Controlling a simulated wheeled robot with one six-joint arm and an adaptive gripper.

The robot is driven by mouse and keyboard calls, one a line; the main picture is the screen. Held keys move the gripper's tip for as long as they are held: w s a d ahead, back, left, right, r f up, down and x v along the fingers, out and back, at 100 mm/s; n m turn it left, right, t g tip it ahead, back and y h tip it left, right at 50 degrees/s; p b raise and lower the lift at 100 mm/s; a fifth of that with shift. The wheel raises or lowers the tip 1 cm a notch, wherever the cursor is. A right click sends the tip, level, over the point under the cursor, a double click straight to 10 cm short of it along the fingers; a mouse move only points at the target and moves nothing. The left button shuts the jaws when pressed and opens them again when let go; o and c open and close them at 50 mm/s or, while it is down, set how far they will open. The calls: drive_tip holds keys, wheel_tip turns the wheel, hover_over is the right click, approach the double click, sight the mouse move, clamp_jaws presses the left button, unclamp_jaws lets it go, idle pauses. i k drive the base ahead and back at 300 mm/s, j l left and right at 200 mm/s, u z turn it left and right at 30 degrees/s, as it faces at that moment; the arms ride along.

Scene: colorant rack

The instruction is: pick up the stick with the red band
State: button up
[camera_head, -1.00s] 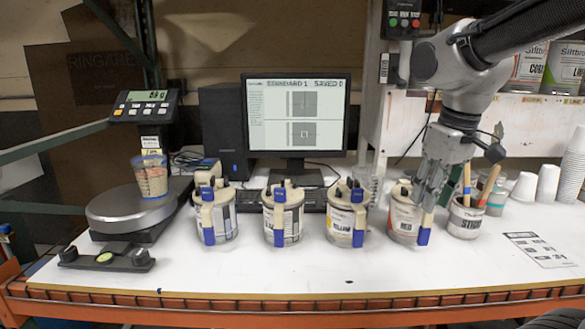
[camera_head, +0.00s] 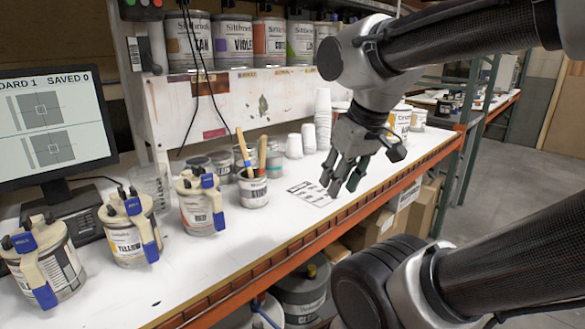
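A small white cup (camera_head: 254,194) with a dark label stands on the bench, right of the can marked RED. Two wooden sticks stand upright in it: a left stick (camera_head: 243,148) with a blue patch low down, and a right stick (camera_head: 262,152). I cannot make out a red band on either; their lower ends are hidden in the cup. My gripper (camera_head: 344,186) is to the right of the cup, apart from it, pointing down above the bench. Its fingers are spread and nothing shows between them.
Cans marked RED (camera_head: 203,210) and YELLOW (camera_head: 126,240), with blue clips, stand left of the cup. White paper cups (camera_head: 323,125) are behind. A printed sheet (camera_head: 309,194) lies nearby. The orange bench edge (camera_head: 300,245) runs in front; a shelf of cans (camera_head: 231,38) is above.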

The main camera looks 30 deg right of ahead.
sight(264, 138)
drive_tip(key=z, duration=0.25)
drive_tip(key=u, duration=1.95)
drive_tip(key=z, duration=1.95)
drive_tip(key=k+l, duration=0.15)
drive_tip(key=k+l+u, duration=0.1)
drive_tip(key=k, duration=0.3)
